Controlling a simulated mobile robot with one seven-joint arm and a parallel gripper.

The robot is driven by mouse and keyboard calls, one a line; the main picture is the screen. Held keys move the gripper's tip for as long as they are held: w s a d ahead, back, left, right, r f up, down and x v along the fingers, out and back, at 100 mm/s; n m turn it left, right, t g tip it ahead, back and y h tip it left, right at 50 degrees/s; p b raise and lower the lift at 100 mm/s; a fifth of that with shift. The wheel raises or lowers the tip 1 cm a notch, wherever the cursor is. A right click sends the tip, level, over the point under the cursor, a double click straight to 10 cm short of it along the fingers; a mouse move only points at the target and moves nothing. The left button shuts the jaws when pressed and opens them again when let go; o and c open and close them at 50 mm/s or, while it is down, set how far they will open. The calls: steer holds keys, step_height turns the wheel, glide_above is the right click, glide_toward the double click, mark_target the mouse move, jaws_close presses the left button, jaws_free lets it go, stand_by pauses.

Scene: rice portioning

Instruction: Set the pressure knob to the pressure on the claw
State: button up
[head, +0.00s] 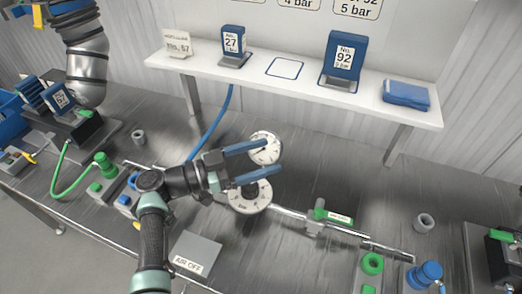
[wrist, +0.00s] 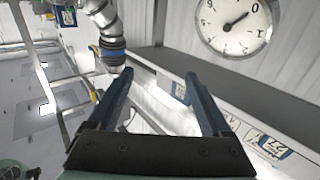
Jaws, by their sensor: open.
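The pressure knob (head: 263,203) is a white, marked dial with a dark centre, low on the pipe in the head view. My gripper (head: 270,157) is open and empty, its two blue fingers pointing right. One finger passes above the knob's dark centre; I cannot tell whether they touch. A round white gauge (head: 265,149) stands just behind the fingers; it also shows in the wrist view (wrist: 237,22), its needle pointing up-right. A blue claw part (head: 60,98) with a number tag, apparently 57, sits below the grey arm at left.
A green-handled valve (head: 333,216) and AIR OFF box (head: 195,254) stand nearby.

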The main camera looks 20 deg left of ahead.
steer(key=shift+r, duration=0.25)
steer(key=w+r+n+t+y+p, duration=0.2)
steer(key=w+r+n+t+y, duration=0.75)
steer(key=w+r+y, duration=0.35)
steer(key=n+g+y+p, duration=0.3)
steer(key=n+g+y, duration=0.6)
steer(key=n+g, duration=0.6)
glide_toward(252, 186)
steer(key=w+a+f, duration=0.1)
steer(key=a+f, duration=0.1)
steer(key=w+a+f+m+g+p, duration=0.1)
steer(key=w+a+f, duration=0.1)
steer(key=w+a+f+m+g+p, duration=0.1)
steer(key=a+f, duration=0.1)
steer(key=shift+w+a+f, duration=0.3)
steer(key=shift+w+f, duration=0.05)
